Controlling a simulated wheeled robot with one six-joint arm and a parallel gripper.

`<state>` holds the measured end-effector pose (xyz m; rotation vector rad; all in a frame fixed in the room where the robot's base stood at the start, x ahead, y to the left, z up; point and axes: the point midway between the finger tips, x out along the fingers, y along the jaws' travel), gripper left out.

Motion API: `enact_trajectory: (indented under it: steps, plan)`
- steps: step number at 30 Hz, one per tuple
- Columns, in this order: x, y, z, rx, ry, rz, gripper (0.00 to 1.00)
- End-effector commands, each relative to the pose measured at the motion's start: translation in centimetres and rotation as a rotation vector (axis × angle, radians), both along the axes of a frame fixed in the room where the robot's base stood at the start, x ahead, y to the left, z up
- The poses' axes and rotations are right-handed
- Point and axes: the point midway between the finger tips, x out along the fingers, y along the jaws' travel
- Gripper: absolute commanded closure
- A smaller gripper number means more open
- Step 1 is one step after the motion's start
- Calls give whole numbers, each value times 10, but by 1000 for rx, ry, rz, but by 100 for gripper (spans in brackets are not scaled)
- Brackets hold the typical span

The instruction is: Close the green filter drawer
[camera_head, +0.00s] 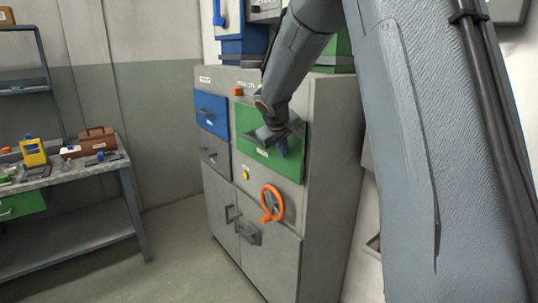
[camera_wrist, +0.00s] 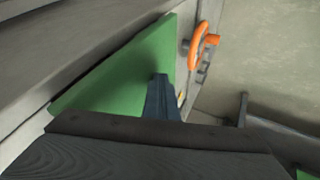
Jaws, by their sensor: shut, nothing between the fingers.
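The green filter drawer (camera_head: 253,151) is in the upper right of the grey cabinet. Its front looks flush or nearly flush with the cabinet face; I cannot tell whether a small gap is left. My gripper (camera_head: 283,148) is shut and empty, in front of the right part of the green front. In the wrist view the green front (camera_wrist: 125,82) fills the upper left, and my gripper's fingers (camera_wrist: 160,84) point at it. I cannot tell whether the tips touch it. My wrist and gripper hide part of the front, and its handle is not clearly seen.
The grey cabinet (camera_head: 323,130) also has a blue drawer (camera_head: 211,122), a grey drawer (camera_head: 214,155) and an orange handwheel (camera_head: 272,203), which shows in the wrist view (camera_wrist: 203,40) too. A workbench (camera_head: 75,239) with tools stands at left. The floor between is clear.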

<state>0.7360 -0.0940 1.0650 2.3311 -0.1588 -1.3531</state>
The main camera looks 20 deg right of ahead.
Motion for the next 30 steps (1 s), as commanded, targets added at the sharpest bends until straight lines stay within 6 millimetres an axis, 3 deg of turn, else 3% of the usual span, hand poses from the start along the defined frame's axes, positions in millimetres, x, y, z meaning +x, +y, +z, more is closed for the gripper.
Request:
enact_trajectory:
  steps: [6,21,26,30]
  plan:
    - [6,-19,0,0,0,-2,100]
    - [8,-28,1,-3,0,-7,100]
    - [7,-23,1,-3,-2,-6,100]
    - [3,-5,-1,-3,-2,-5,100]
